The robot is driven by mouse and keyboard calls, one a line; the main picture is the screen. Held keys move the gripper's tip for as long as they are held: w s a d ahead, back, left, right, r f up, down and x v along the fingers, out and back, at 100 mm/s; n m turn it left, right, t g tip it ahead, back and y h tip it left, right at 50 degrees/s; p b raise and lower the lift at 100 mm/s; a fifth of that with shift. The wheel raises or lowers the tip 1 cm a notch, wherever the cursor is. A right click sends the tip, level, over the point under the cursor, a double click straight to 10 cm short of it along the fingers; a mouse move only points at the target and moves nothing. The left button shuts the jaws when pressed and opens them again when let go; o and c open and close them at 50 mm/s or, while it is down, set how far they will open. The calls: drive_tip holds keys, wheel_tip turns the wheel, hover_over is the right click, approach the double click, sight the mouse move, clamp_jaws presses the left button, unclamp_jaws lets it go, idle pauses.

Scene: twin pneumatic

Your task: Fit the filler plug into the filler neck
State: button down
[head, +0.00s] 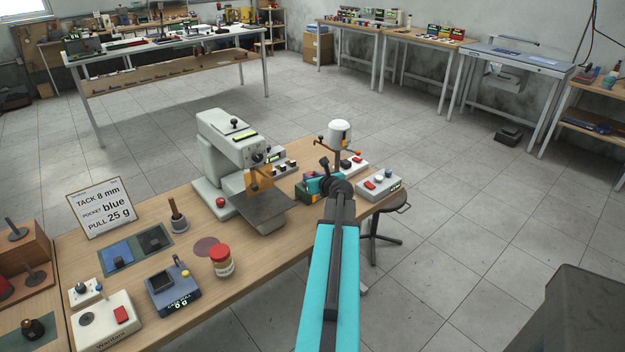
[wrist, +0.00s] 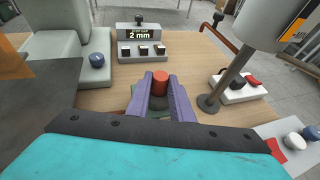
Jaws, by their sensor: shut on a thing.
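My gripper (wrist: 160,79) shows in the wrist view with its two purple fingers closed around a short orange-red cylinder (wrist: 160,84), which looks like the filler plug. In the head view my gripper is at the end of the teal arm, small and partly hidden by my own wrist, over the right part of the bench. A green part (wrist: 139,101) and something dark show just below the cylinder, largely covered by the fingers. I cannot tell whether the cylinder touches them. The filler neck is not clearly visible.
A post with a white cylinder (head: 340,131) and orange arm stands close by, right of the fingers in the wrist view. A grey press (head: 222,150) is to the left. A box reading 2 mm (wrist: 143,38) stands behind. A button box (head: 377,184) is at the right edge.

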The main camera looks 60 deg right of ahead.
drive_tip(key=shift+f, duration=0.15)
drive_tip(key=c, duration=1.6)
unclamp_jaws()
drive_tip(key=shift+o, duration=0.2)
drive_tip(key=shift+r, duration=0.2)
drive_tip(key=p+v, duration=0.1)
drive_tip(key=v, duration=0.8)
drive_tip(key=shift+s+r, duration=0.25)
drive_tip(key=p+v, duration=0.2)
drive_tip(key=p, duration=0.3)
drive_tip(key=shift+p, duration=0.4)
drive_tip(key=shift+s+a+p, duration=0.15)
drive_tip(key=shift+a+p, duration=0.05)
drive_tip(key=shift+p, duration=0.35)
